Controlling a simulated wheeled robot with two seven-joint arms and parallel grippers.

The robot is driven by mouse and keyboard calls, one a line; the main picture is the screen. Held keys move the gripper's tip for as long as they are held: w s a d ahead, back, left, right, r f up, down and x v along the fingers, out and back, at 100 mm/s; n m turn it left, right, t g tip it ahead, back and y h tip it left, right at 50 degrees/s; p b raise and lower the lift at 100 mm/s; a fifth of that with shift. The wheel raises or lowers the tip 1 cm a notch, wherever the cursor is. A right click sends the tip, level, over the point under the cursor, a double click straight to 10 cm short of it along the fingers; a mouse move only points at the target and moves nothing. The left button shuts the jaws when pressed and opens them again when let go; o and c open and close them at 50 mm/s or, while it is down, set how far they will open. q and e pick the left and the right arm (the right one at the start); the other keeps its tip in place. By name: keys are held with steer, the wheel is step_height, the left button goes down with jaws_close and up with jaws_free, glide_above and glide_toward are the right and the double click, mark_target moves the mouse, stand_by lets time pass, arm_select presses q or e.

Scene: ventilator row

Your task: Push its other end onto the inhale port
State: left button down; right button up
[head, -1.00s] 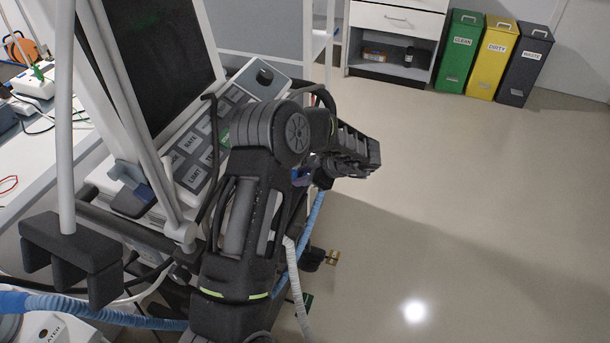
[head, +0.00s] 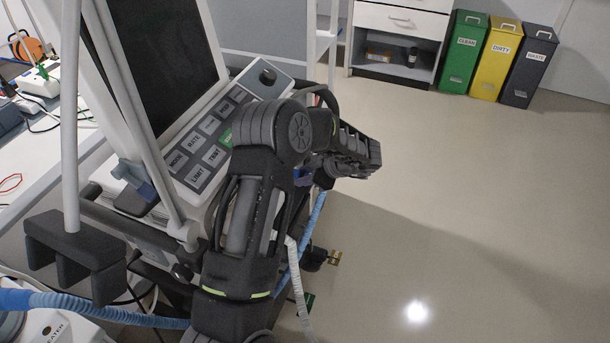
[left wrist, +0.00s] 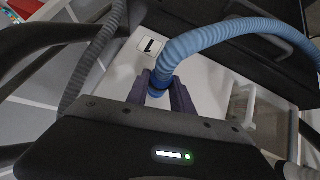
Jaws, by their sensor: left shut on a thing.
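My left gripper (left wrist: 160,92) is shut on the blue end of a light-blue corrugated hose (left wrist: 215,38) in the left wrist view. The hose arcs up and right from the fingers. A white panel with a label reading 1 (left wrist: 150,46) lies just beyond the fingertips. In the head view the left gripper (head: 304,178) is mostly hidden by my own arm, at the right side of the ventilator (head: 205,150). The blue hose (head: 312,222) hangs below it. The inhale port cannot be made out, nor whether the hose end touches it. My right gripper is not in view.
A grey corrugated hose (left wrist: 93,55) runs at the left of the wrist view. Another blue hose stretch (head: 110,312) crosses at lower left, near a white heater unit (head: 50,328). Green, yellow and grey bins (head: 495,60) stand far back. The floor at right is clear.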

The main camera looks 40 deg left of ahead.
arm_select(q)
steer(key=shift+s+a+r, duration=0.1)
steer(key=shift+a, duration=0.25)
steer(key=c, duration=1.3)
jaws_free()
steer(key=shift+o, duration=1.3)
steer(key=shift+d, duration=0.1)
steer(key=shift+d+r, duration=0.25)
steer(key=shift+d, duration=0.2)
steer(key=v, duration=0.6)
steer(key=shift+d+r, duration=0.2)
steer(key=shift+r, duration=0.1)
